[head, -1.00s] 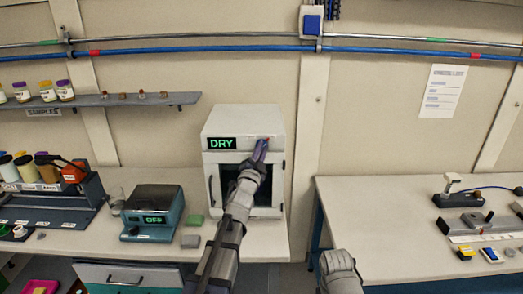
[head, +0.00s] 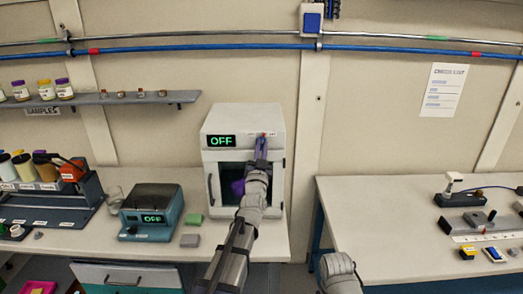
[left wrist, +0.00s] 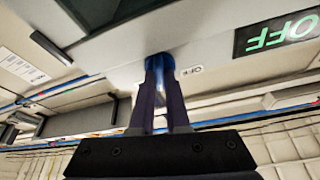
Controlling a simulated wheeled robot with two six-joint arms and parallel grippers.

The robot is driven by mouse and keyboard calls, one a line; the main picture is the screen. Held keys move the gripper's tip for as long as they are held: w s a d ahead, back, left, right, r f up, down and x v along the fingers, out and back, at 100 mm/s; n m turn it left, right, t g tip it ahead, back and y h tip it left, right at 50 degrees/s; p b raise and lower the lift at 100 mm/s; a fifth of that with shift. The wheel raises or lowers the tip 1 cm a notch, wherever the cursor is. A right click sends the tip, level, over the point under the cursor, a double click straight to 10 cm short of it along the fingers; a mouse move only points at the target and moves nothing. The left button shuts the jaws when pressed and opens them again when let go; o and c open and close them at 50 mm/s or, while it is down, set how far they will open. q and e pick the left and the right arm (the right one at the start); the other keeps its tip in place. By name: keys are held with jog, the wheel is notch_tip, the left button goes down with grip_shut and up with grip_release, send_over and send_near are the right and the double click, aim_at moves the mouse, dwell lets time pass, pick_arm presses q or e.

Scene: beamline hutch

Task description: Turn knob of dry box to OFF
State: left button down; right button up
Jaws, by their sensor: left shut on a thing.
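The dry box (head: 219,123) is a white cabinet on the left bench, with a dark window in its door. Its display (head: 221,141) reads OFF in green; it also shows upside down in the left wrist view (left wrist: 283,33). My left gripper (head: 262,140) is at the upper right of the box front. In the left wrist view its fingers close on the blue knob (left wrist: 160,62), beside a small OFF label (left wrist: 196,69). In the head view the fingers mostly hide the knob. Of my right arm only a link shows at the bottom.
A teal device (head: 152,211), also reading OFF, stands left of the box. A green block (head: 192,219) and a grey block (head: 190,240) lie near it. A shelf (head: 120,98) with jars is at upper left. A gap separates the left bench from the right bench (head: 390,225).

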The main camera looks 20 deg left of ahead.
pick_arm(q)
jog(key=n+y, duration=0.2)
jog(key=n, duration=0.2)
jog(key=shift+y, duration=0.4)
jog(key=n+y, duration=0.1)
jog(key=n, duration=0.1)
jog(key=n+g, duration=0.1)
jog(key=n, duration=0.1)
jog(key=shift+w+r+y, duration=0.1)
jog(key=shift+y, duration=0.3)
jog(key=n+g+y, duration=0.1)
jog(key=n, duration=0.2)
jog(key=n+g+y+p, duration=0.1)
jog(key=n, duration=0.2)
jog(key=shift+r+y, duration=0.1)
jog(key=shift+y, duration=0.2)
jog(key=shift+n+g+y+p, duration=0.3)
jog(key=shift+n+g+p, duration=0.3)
jog(key=shift+n, duration=1.3)
jog(key=c, duration=0.9)
grip_release()
jog(key=shift+f, duration=0.2)
